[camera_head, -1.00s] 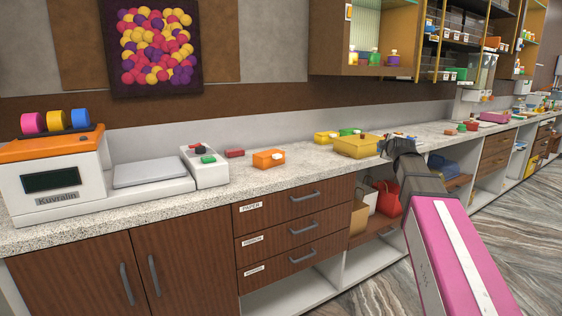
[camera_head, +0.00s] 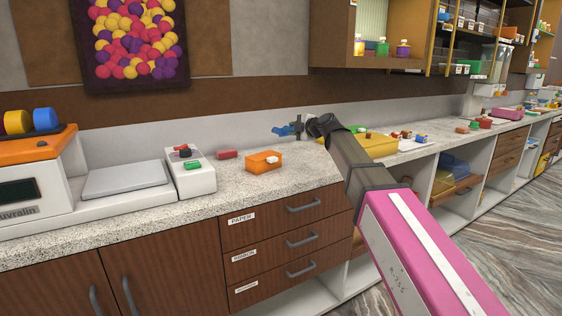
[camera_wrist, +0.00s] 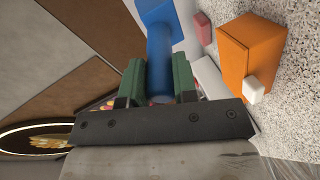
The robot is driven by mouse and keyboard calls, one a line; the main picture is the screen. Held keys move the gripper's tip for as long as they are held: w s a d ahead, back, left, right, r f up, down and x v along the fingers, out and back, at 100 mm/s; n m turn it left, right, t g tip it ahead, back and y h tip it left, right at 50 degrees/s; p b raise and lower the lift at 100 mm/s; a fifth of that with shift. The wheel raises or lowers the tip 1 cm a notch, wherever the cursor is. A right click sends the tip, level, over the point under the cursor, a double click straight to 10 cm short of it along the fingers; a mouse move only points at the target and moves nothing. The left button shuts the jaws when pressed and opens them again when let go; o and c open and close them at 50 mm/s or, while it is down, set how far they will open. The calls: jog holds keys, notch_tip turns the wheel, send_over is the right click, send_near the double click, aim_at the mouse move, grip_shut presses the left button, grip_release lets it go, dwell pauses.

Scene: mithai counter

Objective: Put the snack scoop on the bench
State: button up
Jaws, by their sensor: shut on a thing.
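My gripper (camera_head: 297,127) is raised above the back of the speckled bench (camera_head: 312,167) in the head view. It is shut on the blue snack scoop (camera_head: 283,131), which points to the left and is clear of the bench top. In the wrist view the scoop's round blue handle (camera_wrist: 160,62) sits between the two green fingers of my gripper (camera_wrist: 159,80). The scoop's wider blue end (camera_wrist: 157,11) runs off the top edge of that view.
An orange box (camera_head: 263,162) with a white knob stands on the bench, with a red block (camera_head: 227,154) left of it. A scale (camera_head: 124,181) and a white unit (camera_head: 190,173) are further left. A yellow box (camera_head: 377,146) is to the right. Bare bench lies right of the orange box.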

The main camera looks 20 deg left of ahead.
jog(key=w+d+f, duration=0.2)
jog(key=d, duration=0.1)
jog(key=w+d+f, duration=0.1)
jog(key=d+f, duration=0.1)
jog(key=d, duration=0.1)
jog(key=w+d+f, duration=0.2)
jog(key=d, duration=0.1)
jog(key=shift+w+d+f, duration=0.35)
jog(key=shift+f, duration=2.05)
jog(key=shift+f, duration=0.1)
jog(key=o, duration=0.9)
jog(key=v, duration=1.2)
